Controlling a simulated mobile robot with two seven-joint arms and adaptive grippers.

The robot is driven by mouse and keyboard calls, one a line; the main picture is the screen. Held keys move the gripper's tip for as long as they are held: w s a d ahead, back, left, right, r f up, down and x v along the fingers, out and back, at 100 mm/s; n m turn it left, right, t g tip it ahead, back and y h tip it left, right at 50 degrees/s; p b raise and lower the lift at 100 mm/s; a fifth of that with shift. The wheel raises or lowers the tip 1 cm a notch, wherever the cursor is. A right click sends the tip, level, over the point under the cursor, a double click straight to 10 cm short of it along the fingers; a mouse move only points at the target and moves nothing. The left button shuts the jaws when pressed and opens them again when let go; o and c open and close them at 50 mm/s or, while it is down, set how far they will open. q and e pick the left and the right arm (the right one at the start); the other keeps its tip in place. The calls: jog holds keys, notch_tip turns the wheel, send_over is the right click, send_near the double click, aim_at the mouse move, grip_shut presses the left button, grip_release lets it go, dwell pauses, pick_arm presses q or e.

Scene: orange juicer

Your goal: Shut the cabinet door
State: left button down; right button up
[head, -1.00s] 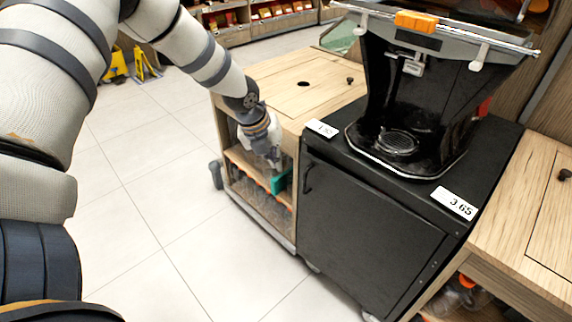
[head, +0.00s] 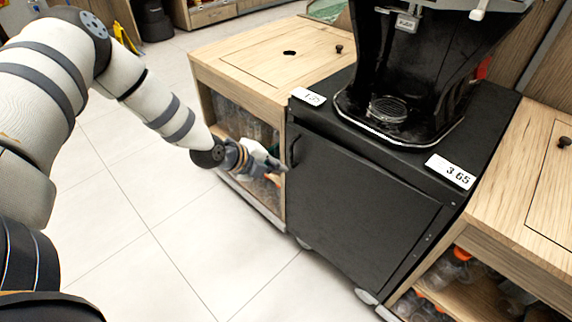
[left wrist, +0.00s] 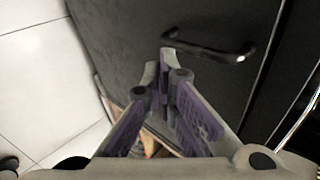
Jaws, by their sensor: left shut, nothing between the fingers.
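The black cabinet door (head: 355,205) fills the front of the black cabinet under the juicer. It looks close to flush, but I cannot tell if a small gap remains. Its dark bar handle (head: 296,151) is near the upper left edge; the handle also shows in the left wrist view (left wrist: 212,48). My left gripper (head: 277,168) is shut and empty, just left of the door's handle side. In the left wrist view its fingertips (left wrist: 164,62) are together, by the left end of the handle; contact cannot be told. My right gripper is not in view.
The black juicer (head: 395,75) stands on the cabinet (head: 330,92). A wooden counter (head: 235,60) with bottles on its shelf is to the left, another wooden counter (head: 515,200) to the right. The tiled floor (head: 150,240) in front is clear.

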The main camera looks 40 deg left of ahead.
aim_at(292, 151)
pick_arm(q)
jog(key=shift+w+d+r, duration=0.1)
jog(key=shift+w+d, duration=0.05)
jog(key=shift+w, duration=0.4)
jog(key=shift+w+d+r, duration=0.1)
jog(key=shift+w, duration=0.4)
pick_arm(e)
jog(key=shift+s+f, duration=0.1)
pick_arm(q)
jog(key=w, duration=0.1)
jog(key=w+b, duration=0.2)
jog(key=w, duration=0.1)
jog(key=shift+a+f, duration=0.15)
jog(key=shift+f, duration=0.15)
jog(key=shift+w+r, duration=0.3)
jog(key=shift+r, duration=0.05)
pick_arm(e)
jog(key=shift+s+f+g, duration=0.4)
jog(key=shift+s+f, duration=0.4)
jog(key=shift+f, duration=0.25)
pick_arm(q)
jog(key=shift+s, duration=0.1)
